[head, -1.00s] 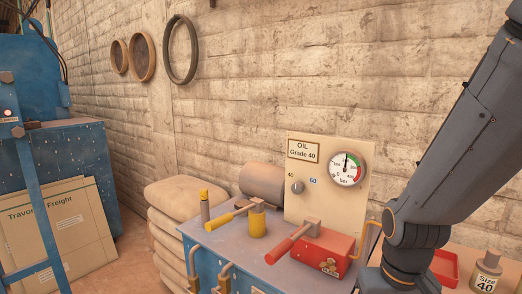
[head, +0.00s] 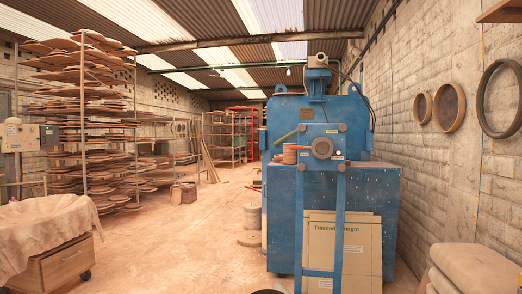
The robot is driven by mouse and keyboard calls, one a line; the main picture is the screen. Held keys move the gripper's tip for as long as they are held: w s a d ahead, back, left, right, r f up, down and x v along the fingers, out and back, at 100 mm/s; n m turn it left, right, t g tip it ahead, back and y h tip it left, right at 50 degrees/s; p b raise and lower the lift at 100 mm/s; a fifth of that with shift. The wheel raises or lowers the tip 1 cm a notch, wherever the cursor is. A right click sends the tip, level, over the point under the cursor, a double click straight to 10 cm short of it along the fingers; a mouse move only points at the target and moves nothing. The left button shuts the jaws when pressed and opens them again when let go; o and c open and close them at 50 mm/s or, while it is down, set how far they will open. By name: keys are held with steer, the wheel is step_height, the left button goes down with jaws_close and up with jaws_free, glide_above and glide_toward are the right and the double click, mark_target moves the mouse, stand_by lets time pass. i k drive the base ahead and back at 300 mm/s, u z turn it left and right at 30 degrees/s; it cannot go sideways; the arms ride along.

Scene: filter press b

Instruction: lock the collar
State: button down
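The blue press machine (head: 330,190) stands right of the middle in the head view. A green bar (head: 286,136) slants out to the left of the plate. An orange-brown cylindrical piece (head: 290,153) sits just left of the fitting. My gripper is not in view.
Flattened cardboard marked "Travond Freight" (head: 342,250) leans against the press front, behind blue uprights. Sacks (head: 478,266) lie at lower right. Loaded racks (head: 85,120) and a cloth-covered wheeled cart (head: 48,240) stand left. The floor between is mostly clear.

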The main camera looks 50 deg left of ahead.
mark_target(312, 148)
steer(key=u, duration=1.85)
steer(key=i, duration=3.05)
steer(key=z, duration=0.6)
